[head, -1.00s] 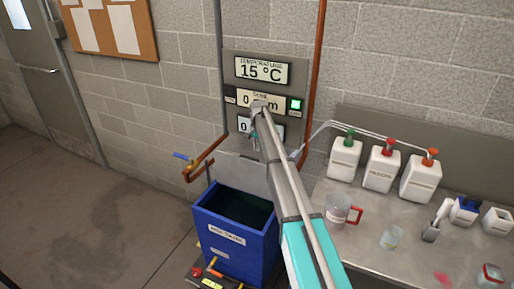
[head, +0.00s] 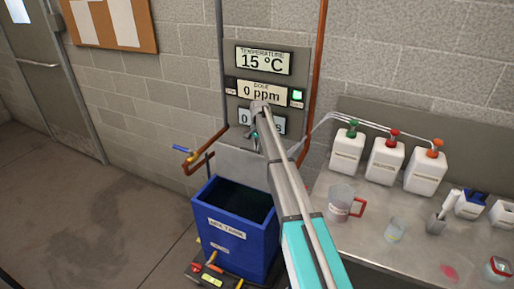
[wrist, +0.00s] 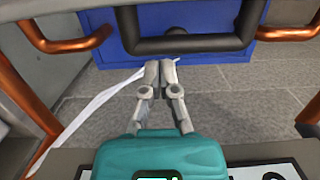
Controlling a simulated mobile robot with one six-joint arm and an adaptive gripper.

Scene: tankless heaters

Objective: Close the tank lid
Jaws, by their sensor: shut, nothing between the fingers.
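The blue mix tank (head: 240,243) stands on the floor against the wall in the head view. Its top is open and its inside is dark. A grey panel (head: 238,168), which looks like the raised lid, stands upright behind the opening. My gripper (wrist: 161,66) is shut and empty in the wrist view. In the head view my arm reaches over the tank's right side and its end is near the display panel, with the fingers partly hidden. The wrist view shows the blue tank side (wrist: 120,30) beyond the fingertips, with a dark bar (wrist: 190,45) before it.
Copper pipes (head: 312,80) run along the wall. A steel counter (head: 375,250) at the right holds white bottles (head: 387,160), a jug (head: 341,203) and a beaker (head: 395,230). Valves (head: 212,267) sit low at the tank's front. Floor at the left is clear.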

